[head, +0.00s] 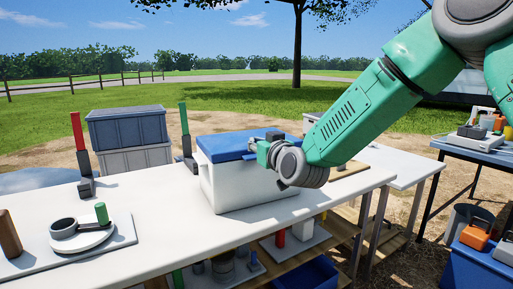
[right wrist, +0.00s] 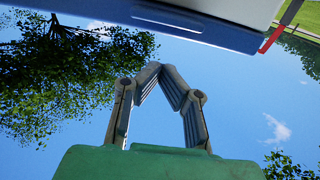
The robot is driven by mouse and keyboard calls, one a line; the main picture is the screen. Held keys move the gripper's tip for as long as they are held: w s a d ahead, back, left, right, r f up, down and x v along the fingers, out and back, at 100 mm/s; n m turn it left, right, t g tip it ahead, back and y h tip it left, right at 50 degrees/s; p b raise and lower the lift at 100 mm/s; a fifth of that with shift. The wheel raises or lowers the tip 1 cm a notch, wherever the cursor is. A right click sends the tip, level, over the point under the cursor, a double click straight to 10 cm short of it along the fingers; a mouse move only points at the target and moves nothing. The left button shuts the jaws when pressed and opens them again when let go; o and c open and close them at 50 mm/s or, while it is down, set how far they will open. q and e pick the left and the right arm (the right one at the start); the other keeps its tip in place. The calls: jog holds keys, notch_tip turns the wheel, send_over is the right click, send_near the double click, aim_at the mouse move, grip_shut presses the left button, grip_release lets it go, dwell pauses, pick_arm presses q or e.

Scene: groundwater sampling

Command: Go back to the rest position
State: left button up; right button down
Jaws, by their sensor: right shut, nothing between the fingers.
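My right arm comes in from the upper right in the head view. Its gripper (head: 262,148) is at the front of the white cooler box (head: 250,188), close to the edge of its blue lid (head: 220,147). I cannot tell whether it touches the lid. In the right wrist view the fingers of this gripper (right wrist: 161,72) meet at their tips, shut with nothing between them. The lid's blue edge (right wrist: 200,28) shows above them there. The lid lies on the box and looks closed. My left gripper is not in view.
The box stands on a long white table (head: 150,215). Upright tools with a red handle (head: 77,130) and a green handle (head: 184,118) stand left of it. Grey crates (head: 127,130) are behind the table. A side table (head: 460,150) with equipment stands at right.

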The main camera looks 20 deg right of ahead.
jog(key=s+f, duration=0.3)
jog(key=s, duration=0.6)
jog(key=s+a+f+g+p, duration=0.1)
jog(key=s+f+g+p, duration=0.2)
jog(key=f, duration=0.5)
jog(key=s+f+g, duration=0.2)
jog(key=s+f, duration=0.4)
jog(key=f, duration=0.1)
jog(key=s+a+f+g+p, duration=0.1)
jog(key=s+f+g+p, duration=0.2)
jog(key=f, duration=0.5)
jog(key=s+d+f+g+p, duration=0.1)
jog(key=s+f+g, duration=0.3)
jog(key=s, duration=0.9)
jog(key=s+d+f+g+p, duration=0.1)
jog(key=s+f+g, duration=0.4)
jog(key=s, duration=0.8)
jog(key=shift+s+d+f+h, duration=0.2)
jog(key=shift+s+f+h, duration=0.1)
jog(key=shift+f, duration=0.65)
jog(key=shift+w, duration=0.2)
